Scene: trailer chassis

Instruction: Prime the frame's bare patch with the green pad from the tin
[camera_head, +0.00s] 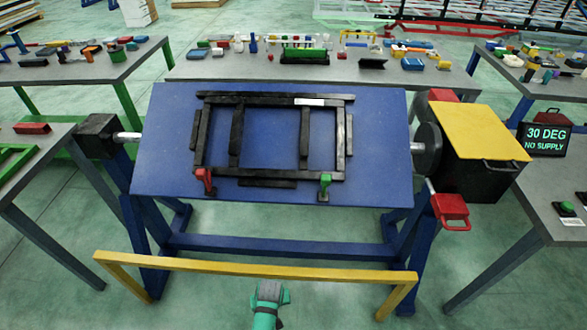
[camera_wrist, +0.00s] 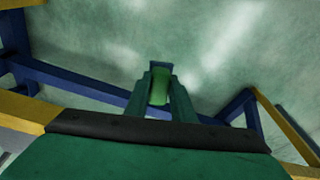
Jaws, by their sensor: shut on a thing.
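My gripper (camera_head: 270,292) is low at the front, just below the yellow bar and apart from the frame. In the wrist view my gripper (camera_wrist: 160,95) is shut on a small rounded green thing, which looks like the green pad (camera_wrist: 160,86). The pad cannot be made out in the head view. The black frame (camera_head: 342,150) lies on the tilted blue board (camera_head: 165,150). A pale strip (camera_head: 310,102) on its top rail may be the bare patch. I cannot pick out the tin for sure.
A yellow bar (camera_head: 250,263) crosses in front of the blue stand. A red clamp (camera_head: 205,178) and a green clamp (camera_head: 324,182) stand at the frame's lower edge. A sign (camera_head: 547,139) reads "30 DEG NO SUPPLY". Cluttered benches (camera_head: 220,70) stand behind.

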